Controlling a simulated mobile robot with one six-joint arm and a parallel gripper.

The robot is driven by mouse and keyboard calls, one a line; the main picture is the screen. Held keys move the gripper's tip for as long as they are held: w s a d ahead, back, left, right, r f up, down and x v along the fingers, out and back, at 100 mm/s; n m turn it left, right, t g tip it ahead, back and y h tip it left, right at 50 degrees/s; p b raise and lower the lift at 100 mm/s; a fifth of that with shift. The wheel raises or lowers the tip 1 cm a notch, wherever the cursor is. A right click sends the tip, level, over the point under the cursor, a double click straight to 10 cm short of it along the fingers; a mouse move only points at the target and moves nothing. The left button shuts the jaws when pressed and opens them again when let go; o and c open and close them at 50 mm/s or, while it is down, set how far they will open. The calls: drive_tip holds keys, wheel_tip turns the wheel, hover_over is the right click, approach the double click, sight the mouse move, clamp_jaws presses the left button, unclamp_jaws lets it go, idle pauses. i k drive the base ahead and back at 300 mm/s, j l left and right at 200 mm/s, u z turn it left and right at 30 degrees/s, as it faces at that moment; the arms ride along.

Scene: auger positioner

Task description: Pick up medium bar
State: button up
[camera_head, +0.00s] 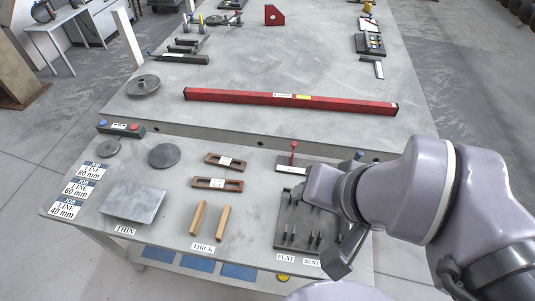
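No bar in view carries a readable "medium" label, so I cannot tell which one it is. Two tan bars, a left one (198,217) and a right one (223,222), lie side by side behind the THICK label. Two brown slotted bars, an upper one (226,162) and a lower one (217,183), lie behind them. My gripper (322,222) is at the right, over or near a dark tray (283,237) with several upright dark pieces. My arm hides part of the tray. The fingers blend into the dark tray, and their opening is unclear.
A grey plate (133,202) lies by the THIN label. Round discs, a left one (108,149) and a right one (164,155), lie behind it. A long red beam (290,101) lies across the larger table. A red-handled tool (293,157) stands behind the tray.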

sight(215, 184)
drive_tip(key=i+j, duration=0.1)
drive_tip(key=j, duration=0.65)
drive_tip(key=i+j+z, duration=0.15)
drive_tip(key=j, duration=0.6)
